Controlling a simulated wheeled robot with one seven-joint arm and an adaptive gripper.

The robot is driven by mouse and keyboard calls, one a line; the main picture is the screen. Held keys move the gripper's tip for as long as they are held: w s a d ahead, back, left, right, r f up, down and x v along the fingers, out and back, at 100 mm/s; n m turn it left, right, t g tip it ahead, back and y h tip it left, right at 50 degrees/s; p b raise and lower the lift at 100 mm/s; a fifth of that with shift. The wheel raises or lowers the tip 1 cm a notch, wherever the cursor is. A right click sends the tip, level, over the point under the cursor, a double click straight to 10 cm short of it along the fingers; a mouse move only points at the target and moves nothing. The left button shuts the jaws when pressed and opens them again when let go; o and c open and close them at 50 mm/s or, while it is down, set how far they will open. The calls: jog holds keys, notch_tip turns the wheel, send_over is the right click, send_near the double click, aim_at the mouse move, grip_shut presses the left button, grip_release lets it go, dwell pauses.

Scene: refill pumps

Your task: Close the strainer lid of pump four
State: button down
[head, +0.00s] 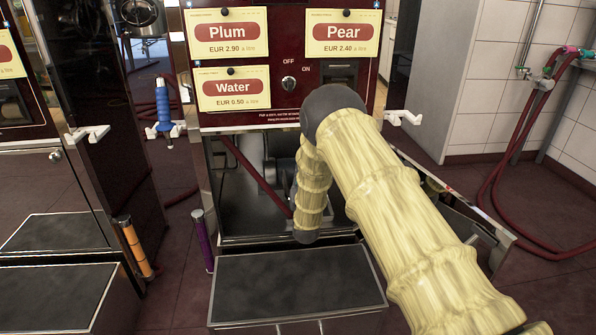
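A dark red dispenser cabinet (290,100) stands straight ahead, with Plum, Pear and Water price cards. Its lower compartment (240,205) is open, and dark machinery (285,165) shows dimly inside. I cannot make out a strainer or its lid, and no pump number is readable. My arm, in a pale yellow sleeve, comes from the lower right, bends in front of the cabinet and reaches down into the opening. The arm's far end hides part of the interior. My gripper is hidden beyond the arm's wrist.
A dark-topped step (297,283) juts out below the opening. An open panel (455,205) stands to the right. A purple-handled post (203,240) and an orange-handled one (135,248) stand left. A red hose (490,195) hangs by the tiled wall.

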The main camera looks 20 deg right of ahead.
jog(key=shift+a+f+n+y, duration=0.25)
jog(key=shift+f+n+y, duration=0.2)
jog(key=shift+n, duration=0.15)
